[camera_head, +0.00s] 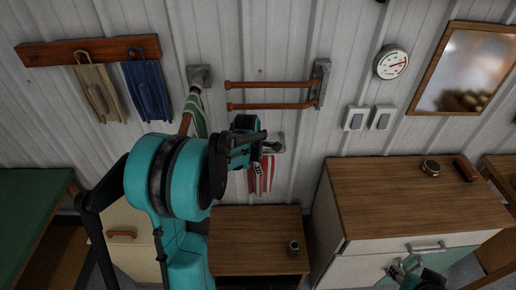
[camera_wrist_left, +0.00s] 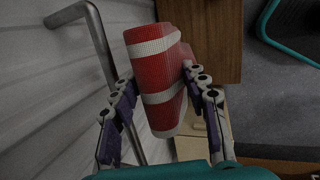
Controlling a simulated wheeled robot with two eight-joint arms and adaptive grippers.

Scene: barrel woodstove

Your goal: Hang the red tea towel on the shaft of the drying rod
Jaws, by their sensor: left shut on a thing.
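The red tea towel with white stripes (camera_head: 262,176) hangs below my left gripper (camera_head: 262,148) in the head view. In the left wrist view the towel (camera_wrist_left: 158,65) is between the two fingers of the left gripper (camera_wrist_left: 160,80), which is shut on it. A grey metal rod with a bend (camera_wrist_left: 103,45), seemingly the drying rod, runs along the wall left of the towel, apart from it in that view. In the head view its grey wall mount (camera_head: 277,142) is mostly hidden behind my gripper. My right gripper (camera_head: 408,270) is low at the right; its jaws are unclear.
A two-armed wooden rack (camera_head: 270,84) is on the wall above. A green striped towel (camera_head: 196,112) hangs at its left, near my arm. Tan (camera_head: 96,88) and blue cloths (camera_head: 146,88) hang on a peg board. A wooden-topped cabinet (camera_head: 255,235) stands below.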

